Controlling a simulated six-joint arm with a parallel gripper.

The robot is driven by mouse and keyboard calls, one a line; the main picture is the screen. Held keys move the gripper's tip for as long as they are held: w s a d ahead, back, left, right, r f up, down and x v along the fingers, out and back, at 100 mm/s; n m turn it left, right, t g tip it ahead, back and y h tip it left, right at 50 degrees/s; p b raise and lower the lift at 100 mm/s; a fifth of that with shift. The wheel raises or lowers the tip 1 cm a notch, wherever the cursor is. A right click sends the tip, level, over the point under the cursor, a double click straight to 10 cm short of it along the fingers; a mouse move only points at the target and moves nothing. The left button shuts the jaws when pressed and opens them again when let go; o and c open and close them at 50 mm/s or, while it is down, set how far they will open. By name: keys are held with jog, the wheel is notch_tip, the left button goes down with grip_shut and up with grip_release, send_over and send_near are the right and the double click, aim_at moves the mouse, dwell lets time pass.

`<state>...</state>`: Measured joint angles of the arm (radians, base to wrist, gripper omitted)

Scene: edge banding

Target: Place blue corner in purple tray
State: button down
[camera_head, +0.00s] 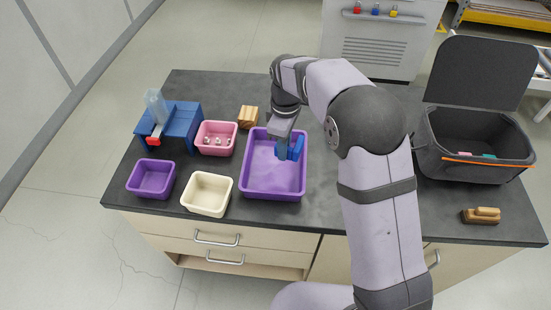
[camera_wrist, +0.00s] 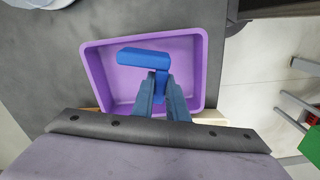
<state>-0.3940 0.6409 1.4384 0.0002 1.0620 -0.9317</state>
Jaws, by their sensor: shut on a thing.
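The blue corner (camera_head: 297,148) is held in my gripper (camera_head: 283,152) above the large purple tray (camera_head: 272,193). In the wrist view the blue corner (camera_wrist: 143,58) shows as a long bar with a short leg going down between the fingertips of my gripper (camera_wrist: 160,90). The fingers are shut on that leg. The purple tray (camera_wrist: 95,72) lies behind it in that view, and its visible floor is bare. From these views I cannot tell whether the corner touches the tray floor.
A small purple bin (camera_head: 151,178), a cream bin (camera_head: 207,194) and a pink bin (camera_head: 215,138) with small pieces stand left of the tray. A wooden block (camera_head: 248,117) and blue fixture (camera_head: 178,122) stand behind. A black open box (camera_head: 470,150) and brush (camera_head: 481,215) are at right.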

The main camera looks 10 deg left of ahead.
aim_at(272, 175)
jog(key=shift+w+a+f+n+p, duration=0.1)
jog(key=shift+a+f+n+p, duration=0.45)
jog(key=shift+f, duration=1.1)
jog(key=shift+w+a+f+n+p, duration=0.1)
jog(key=shift+a+f+n+p, duration=0.45)
jog(key=shift+f, duration=1.1)
jog(key=shift+a+f+n+p, duration=0.3)
jog(key=shift+a+f, duration=0.4)
jog(key=shift+f, duration=0.95)
jog(key=shift+f, duration=0.1)
jog(key=shift+f, duration=0.15)
jog(key=c, duration=1.7)
grip_release()
jog(key=shift+c, duration=0.2)
notch_tip(272, 175, up, 12)
jog(key=b, duration=0.3)
jog(key=shift+r+b, duration=0.25)
jog(key=shift+b, duration=0.05)
